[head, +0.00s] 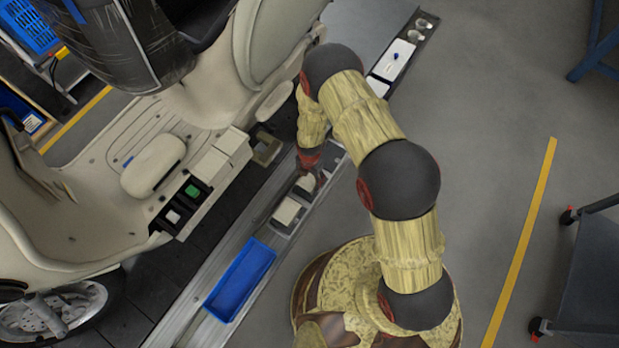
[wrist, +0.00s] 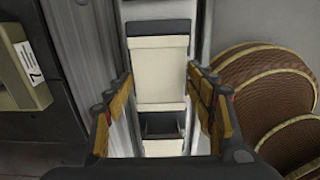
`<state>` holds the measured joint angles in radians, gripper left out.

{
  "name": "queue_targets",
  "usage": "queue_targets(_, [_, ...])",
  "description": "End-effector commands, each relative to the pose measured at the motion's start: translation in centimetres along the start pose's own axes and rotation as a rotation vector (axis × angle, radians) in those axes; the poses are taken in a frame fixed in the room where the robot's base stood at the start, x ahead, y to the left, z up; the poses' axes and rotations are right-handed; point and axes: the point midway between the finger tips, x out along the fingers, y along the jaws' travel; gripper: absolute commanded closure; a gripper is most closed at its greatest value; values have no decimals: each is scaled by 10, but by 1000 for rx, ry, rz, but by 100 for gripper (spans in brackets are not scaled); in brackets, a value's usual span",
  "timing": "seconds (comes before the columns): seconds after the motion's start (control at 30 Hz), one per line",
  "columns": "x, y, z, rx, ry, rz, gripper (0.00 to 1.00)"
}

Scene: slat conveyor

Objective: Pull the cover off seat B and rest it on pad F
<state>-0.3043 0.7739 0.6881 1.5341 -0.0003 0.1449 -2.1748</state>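My gripper (head: 310,170) points down over a narrow grey rail beside the scooter. In the wrist view its two fingers (wrist: 161,75) stand on either side of a cream block (wrist: 160,55), their tips close to its sides. I cannot tell whether they touch it. Behind this block, lower in the wrist view, is a dark recess with a second cream piece (wrist: 163,147). In the head view a cream block (head: 287,212) sits on the rail, and another (head: 305,183) is close to the fingers. No letters for seat B or pad F are readable.
A blue tray (head: 240,280) lies on the rail at the lower left. A white pad (head: 393,60) and small round parts (head: 418,30) lie at the rail's far end. The cream scooter body (head: 120,180) borders the rail on the left. A labelled beige block (wrist: 20,65) is left of my gripper.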

Motion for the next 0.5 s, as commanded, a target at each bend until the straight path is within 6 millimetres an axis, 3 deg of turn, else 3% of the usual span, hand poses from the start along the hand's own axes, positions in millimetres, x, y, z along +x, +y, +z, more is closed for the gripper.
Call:
queue_targets(0.23, [0, 0, 0, 0, 0, 0, 29])
queue_targets(0.5, [0, 0, 0, 0, 0, 0, 29])
